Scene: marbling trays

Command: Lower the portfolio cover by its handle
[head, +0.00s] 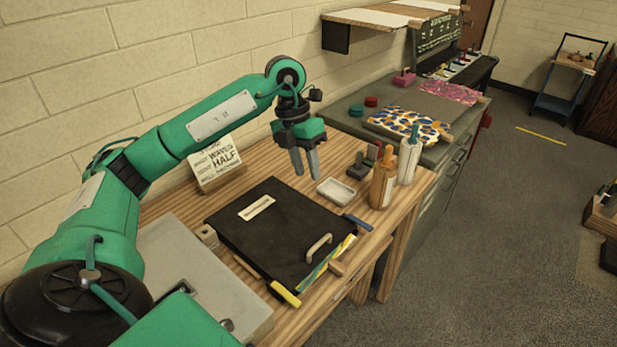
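The black portfolio cover (275,232) lies flat or nearly flat on the wooden table. It has a pale label plate (256,208) near its upper left and a light handle (318,247) near its right front edge. My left gripper (307,174) hangs above the far edge of the cover, pointing down. Its two fingers are apart, with nothing between them. It is well away from the handle. My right gripper is not in view.
A white dish (336,192), a brown bottle (383,180) and a white bottle (409,160) stand at the table's right. A lettered sign (218,163) stands at the back. A grey board (200,272) lies left of the portfolio. A yellow-ended tool (285,294) lies at the front edge.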

